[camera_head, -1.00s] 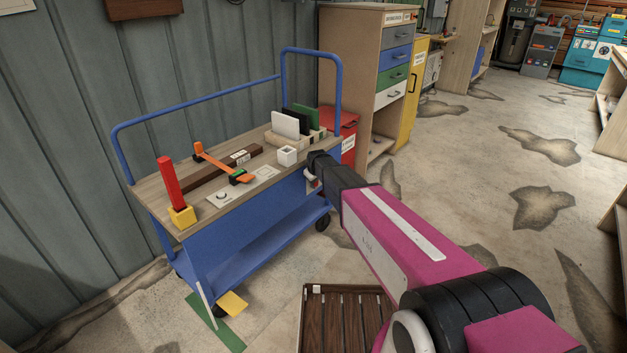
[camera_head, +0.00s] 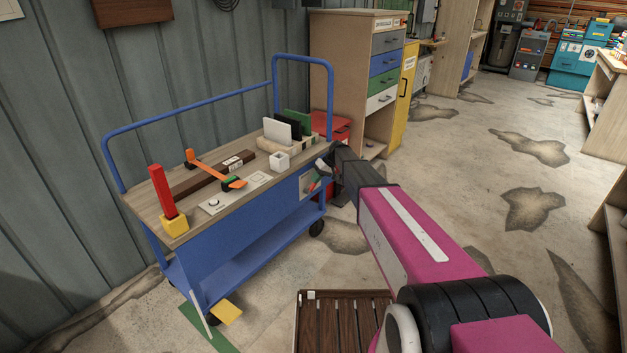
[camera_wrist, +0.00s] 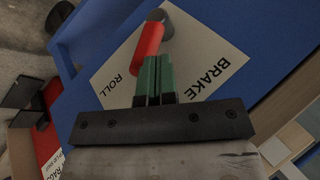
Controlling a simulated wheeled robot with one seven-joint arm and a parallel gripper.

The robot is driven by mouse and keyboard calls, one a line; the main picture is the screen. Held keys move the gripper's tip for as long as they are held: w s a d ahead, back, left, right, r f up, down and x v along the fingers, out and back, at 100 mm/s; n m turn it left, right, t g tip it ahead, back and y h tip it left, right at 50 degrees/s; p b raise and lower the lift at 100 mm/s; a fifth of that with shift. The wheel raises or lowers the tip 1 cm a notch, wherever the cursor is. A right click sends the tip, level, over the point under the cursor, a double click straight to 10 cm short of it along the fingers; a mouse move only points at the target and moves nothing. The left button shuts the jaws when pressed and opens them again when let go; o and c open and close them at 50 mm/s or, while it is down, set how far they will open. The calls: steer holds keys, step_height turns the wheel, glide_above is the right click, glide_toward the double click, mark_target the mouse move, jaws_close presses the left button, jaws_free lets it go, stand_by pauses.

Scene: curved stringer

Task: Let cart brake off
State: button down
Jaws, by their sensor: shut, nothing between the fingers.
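The cart (camera_head: 215,255) has a blue frame and a wooden top and stands against the wall. The brake lever (camera_wrist: 150,48) has a red handle on a grey pivot. In the wrist view the handle slants down-left from the pivot, nearer the word ROLL than BRAKE. My gripper (camera_wrist: 155,65) is shut and empty, its green fingers beside the handle on the BRAKE side. I cannot tell if they touch. In the head view my gripper (camera_head: 325,164) is at the cart's right end, by the plate.
A red bin (camera_head: 335,127) and a drawer cabinet (camera_head: 350,60) stand behind. A slatted wooden pallet (camera_head: 340,325) lies in front. Floor to the right is clear.

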steer(key=shift+w+d+f+m+g+y, duration=0.3)
steer(key=shift+w+f+g+y, duration=0.3)
steer(key=shift+g, duration=0.1)
steer(key=shift+w+d+f, duration=0.2)
steer(key=shift+d+f, duration=0.05)
steer(key=shift+f, duration=0.25)
steer(key=shift+w+d+f, duration=0.2)
steer(key=shift+d+f, duration=0.05)
steer(key=shift+f, duration=0.2)
steer(key=shift+w+f, duration=0.1)
steer(key=shift+f, duration=0.15)
steer(key=shift+r, duration=0.1)
steer(key=w+v, duration=0.1)
steer(key=v, duration=1.1)
steer(key=shift+w+r, duration=0.1)
steer(key=shift+r, duration=0.05)
steer(key=shift+d, duration=0.1)
